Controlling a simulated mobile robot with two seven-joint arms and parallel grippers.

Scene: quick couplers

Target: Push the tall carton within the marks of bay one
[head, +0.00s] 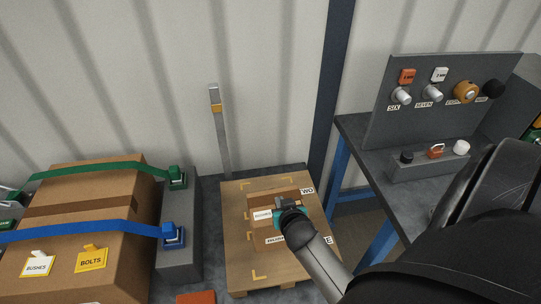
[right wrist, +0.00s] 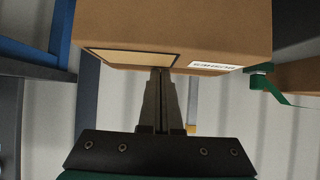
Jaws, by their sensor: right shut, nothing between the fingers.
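The tall carton (head: 262,201) is brown with a white label and stands on a wooden pallet (head: 238,245) with yellow corner marks. A label reading TWO is at the pallet's right side; another, ending in E, is partly hidden by my arm. My right gripper (head: 284,203) is shut and empty, at the carton's right side in the head view. In the right wrist view the carton (right wrist: 190,30) fills the top, and the shut fingertips (right wrist: 161,72) are at its edge. I cannot tell whether they touch it. My left gripper is not in view.
A large strapped carton (head: 125,187) stands at the left with green and blue straps. A grey post (head: 219,130) rises behind the pallet. A workbench with a coupler panel (head: 440,90) and blue legs (head: 338,175) is close on the right.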

